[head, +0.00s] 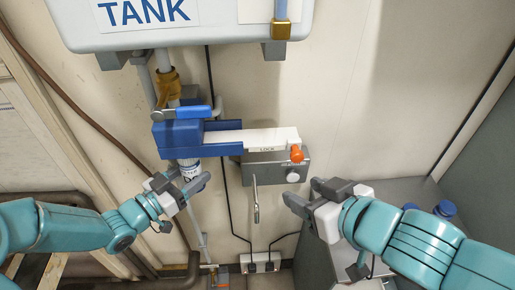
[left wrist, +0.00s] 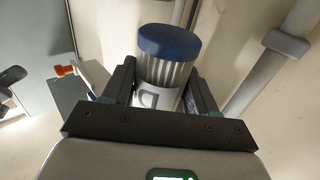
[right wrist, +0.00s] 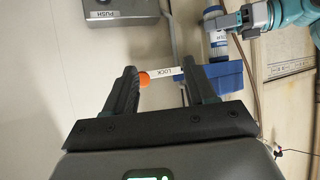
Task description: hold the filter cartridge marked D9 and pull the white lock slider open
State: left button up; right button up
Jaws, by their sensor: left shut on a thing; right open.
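The filter cartridge (head: 188,166) hangs under the blue housing (head: 178,138) on the wall. My left gripper (head: 184,187) is shut on its lower part. In the left wrist view the cartridge (left wrist: 165,75) shows a ribbed clear body, a blue cap and a label with a letter D; the rest of the mark is hidden. The white lock slider (head: 240,137), printed LOCK, reaches right from the housing and ends in an orange knob (head: 296,153). My right gripper (head: 305,190) is open and empty, below the knob. In the right wrist view the knob (right wrist: 143,79) appears between its fingers.
A grey box (head: 270,166) sits just under the slider; its PUSH label shows in the right wrist view (right wrist: 105,14). The large TANK (head: 220,25) hangs above. A small metal tool (head: 256,205) hangs below the box. A grey cabinet (head: 405,190) stands at right.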

jog(key=shift+w+a+f, duration=0.1)
jog(key=shift+w+f, duration=0.05)
jog(key=c, duration=0.9)
jog(key=shift+w+a+f+g+h, duration=0.1)
jog(key=shift+a+f+g+h, duration=0.1)
jog(key=shift+a+g+h, duration=0.15)
grip_shut()
jog(key=s+a+r+n+t+h, duration=0.2)
jog(key=a+r+h, duration=0.5)
jog(key=a+h, duration=0.5)
send_near(291, 149)
jog(key=w+a, duration=0.1)
jog(key=w, duration=0.2)
jog(key=d, duration=0.1)
jog(key=d+f, duration=0.1)
jog(key=d, duration=0.1)
jog(key=shift+d+h, duration=0.1)
jog(key=shift+h, duration=0.15)
jog(key=shift+w+f, duration=0.15)
jog(key=shift+w, duration=0.05)
